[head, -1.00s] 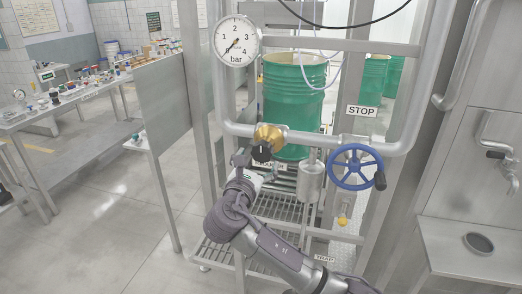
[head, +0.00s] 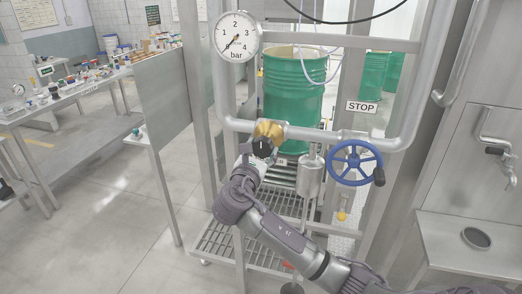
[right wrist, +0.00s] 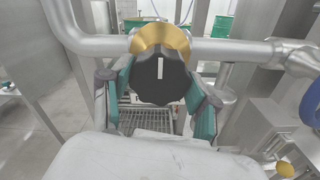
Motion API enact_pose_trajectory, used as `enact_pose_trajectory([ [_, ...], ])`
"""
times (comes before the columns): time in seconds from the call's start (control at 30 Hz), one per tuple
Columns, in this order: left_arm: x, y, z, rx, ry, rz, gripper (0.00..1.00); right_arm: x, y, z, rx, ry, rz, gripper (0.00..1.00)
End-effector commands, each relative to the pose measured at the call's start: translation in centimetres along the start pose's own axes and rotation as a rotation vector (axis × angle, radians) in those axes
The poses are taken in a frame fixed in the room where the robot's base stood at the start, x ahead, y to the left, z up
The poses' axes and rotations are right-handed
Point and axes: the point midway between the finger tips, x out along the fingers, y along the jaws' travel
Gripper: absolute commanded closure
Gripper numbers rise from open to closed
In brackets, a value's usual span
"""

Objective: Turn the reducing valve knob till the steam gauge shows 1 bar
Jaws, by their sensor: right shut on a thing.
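The reducing valve is a brass body (head: 268,130) on the steel pipe, with a black knob (right wrist: 160,77) at its front. In the right wrist view the knob's white mark points straight up. My right gripper (right wrist: 160,92) has its fingers on either side of the knob and is shut on it. In the head view the right gripper (head: 262,152) reaches the knob from below and partly hides it. The round white steam gauge (head: 237,36), marked in bar, hangs above on the pipe. Its needle points to the lower left, near the 0. My left gripper is not in view.
A blue handwheel (head: 355,163) is on the pipework right of the valve. A steel cylinder (head: 309,175) hangs just right of my gripper. A green drum (head: 292,90) stands behind the pipe. Open floor (head: 110,215) lies to the left.

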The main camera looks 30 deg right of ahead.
Motion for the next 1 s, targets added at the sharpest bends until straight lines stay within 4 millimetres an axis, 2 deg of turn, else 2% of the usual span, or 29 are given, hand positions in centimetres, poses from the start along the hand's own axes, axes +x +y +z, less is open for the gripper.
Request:
enact_pose_trajectory([
  [0.27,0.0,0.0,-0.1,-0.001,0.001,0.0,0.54,0.0,0.0,-0.1,0.035,0.002,0.0,0.75],
  [0.47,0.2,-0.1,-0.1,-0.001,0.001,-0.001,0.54,-0.1,0.0,-0.2,0.14,0.004,0.0,0.75],
  [1.0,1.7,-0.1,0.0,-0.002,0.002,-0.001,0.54,-0.1,-0.1,-0.4,0.633,0.004,-0.001,0.75],
])
